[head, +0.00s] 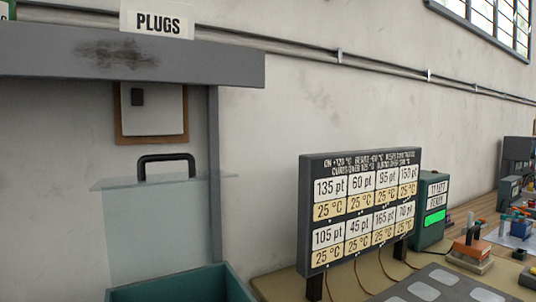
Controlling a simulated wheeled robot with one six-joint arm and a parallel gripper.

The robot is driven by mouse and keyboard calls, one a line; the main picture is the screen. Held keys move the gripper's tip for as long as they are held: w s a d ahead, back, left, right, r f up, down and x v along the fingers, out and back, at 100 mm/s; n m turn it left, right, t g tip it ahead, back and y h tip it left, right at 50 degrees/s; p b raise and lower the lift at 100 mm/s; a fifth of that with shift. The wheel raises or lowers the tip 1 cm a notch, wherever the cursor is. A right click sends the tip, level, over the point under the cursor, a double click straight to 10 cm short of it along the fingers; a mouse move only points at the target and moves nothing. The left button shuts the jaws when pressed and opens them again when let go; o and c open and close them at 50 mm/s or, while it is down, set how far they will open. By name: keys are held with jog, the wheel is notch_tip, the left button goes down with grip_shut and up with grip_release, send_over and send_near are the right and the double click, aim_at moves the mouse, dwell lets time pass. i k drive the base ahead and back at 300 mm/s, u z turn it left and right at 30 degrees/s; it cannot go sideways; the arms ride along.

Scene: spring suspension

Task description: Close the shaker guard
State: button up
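A clear, see-through panel (150,225) stands upright at the left in the head view, with a dark arched handle (167,158) at its top. It looks like the shaker guard. It rises behind or out of a teal open-topped box (180,284), whose lower part is cut off by the frame. How the panel joins the box cannot be told. My gripper is not in view.
A grey overhead beam (130,68) with a "PLUGS" sign (157,20) and a grey post (214,170) frame the panel. A board of point and temperature labels (362,212) stands right, beside a green-screened device (432,212). Small items crowd the bench at far right.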

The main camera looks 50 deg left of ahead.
aim_at(131, 180)
jog(key=z, duration=0.25)
jog(key=k, duration=0.8)
jog(key=u, duration=0.95)
